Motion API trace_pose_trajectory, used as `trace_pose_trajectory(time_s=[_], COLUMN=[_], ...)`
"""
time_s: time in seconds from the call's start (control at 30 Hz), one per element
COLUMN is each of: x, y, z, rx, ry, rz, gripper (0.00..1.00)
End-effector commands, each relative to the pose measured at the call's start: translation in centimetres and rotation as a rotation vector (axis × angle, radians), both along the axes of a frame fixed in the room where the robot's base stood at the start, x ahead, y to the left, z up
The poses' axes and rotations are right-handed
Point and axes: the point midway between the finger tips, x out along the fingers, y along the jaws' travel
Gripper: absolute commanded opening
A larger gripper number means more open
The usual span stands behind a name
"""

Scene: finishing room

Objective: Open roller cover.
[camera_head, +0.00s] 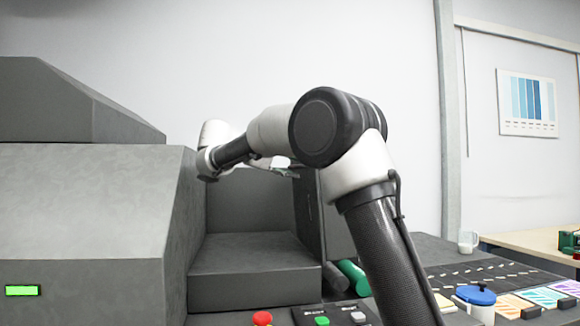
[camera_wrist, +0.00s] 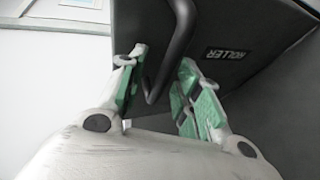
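The roller cover (camera_wrist: 245,25) is a dark grey panel with a white "ROLLER" label and a black bar handle (camera_wrist: 180,45), seen in the wrist view. In the head view, a dark upright panel (camera_head: 309,212) at the right of the machine's recess appears to be this cover, partly hidden by my arm. My gripper (camera_wrist: 164,57) has its green-padded fingers apart, one on each side of the handle. The handle lies between them, with gaps visible; I cannot tell if either finger touches it. In the head view, my gripper (camera_head: 283,170) is small and partly hidden behind my arm.
The grey machine body (camera_head: 80,220) fills the left. A control panel with a red button (camera_head: 262,318) and a green button (camera_head: 322,321) is in front. A green roller (camera_head: 354,277), a blue-lidded pot (camera_head: 475,295) and colour cards (camera_head: 515,305) lie right.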

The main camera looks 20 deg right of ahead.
Motion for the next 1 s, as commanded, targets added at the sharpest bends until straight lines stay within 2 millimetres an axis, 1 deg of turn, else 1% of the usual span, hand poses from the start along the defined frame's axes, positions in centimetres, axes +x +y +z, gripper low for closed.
trace_pose_trajectory(time_s=[0.17,0.27,0.37,0.4,0.5,0.53,0.57,0.67,0.7,0.73,0.83,1.0], x=[0.0,0.0,0.0,0.0,-0.1,-0.2,-0.2,-0.2,-0.1,-0.1,-0.1,-0.1], y=[0.0,0.0,0.0,0.0,0.0,0.0,0.0,0.0,0.0,0.0,0.0,0.0], z=[0.5,1.8,4.0,5.1,7.2,7.8,8.4,9.5,9.7,9.9,10.2,10.1], rx=[0.000,0.000,-0.002,-0.002,-0.003,-0.002,-0.002,-0.001,-0.001,-0.001,0.000,-0.001], ry=[-0.004,-0.005,-0.009,-0.012,-0.014,-0.012,-0.014,-0.009,-0.007,-0.006,-0.003,-0.001], rz=[0.001,0.000,0.001,0.001,0.001,0.001,0.002,0.001,0.001,0.001,0.000,0.001], gripper=[0.34,0.34,0.35,0.43,0.70,0.75,0.76,0.50,0.38,0.34,0.34,0.34])
